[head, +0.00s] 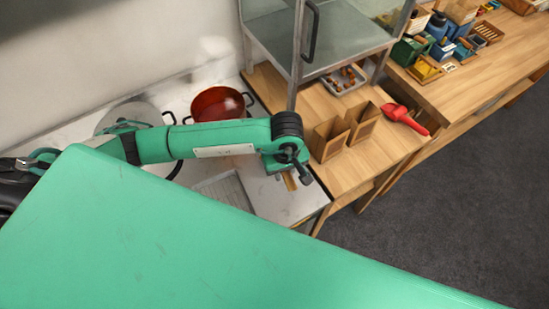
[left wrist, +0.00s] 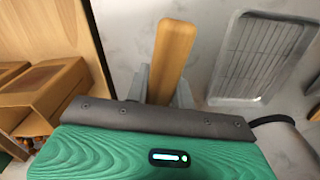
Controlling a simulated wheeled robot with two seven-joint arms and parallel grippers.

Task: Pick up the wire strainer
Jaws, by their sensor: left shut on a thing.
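A light wooden handle (left wrist: 174,50), which looks like that of the wire strainer, stands between the grey fingers of my left gripper (left wrist: 163,88) in the left wrist view. The gripper is shut on it. In the head view a bit of the handle (head: 290,181) shows just below my left wrist, over the right end of the white counter. No mesh bowl shows in either view. My right gripper is not in view.
A red pot (head: 218,103) stands on the white counter behind my left arm. A wire rack tray (left wrist: 262,60) lies beside the handle.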

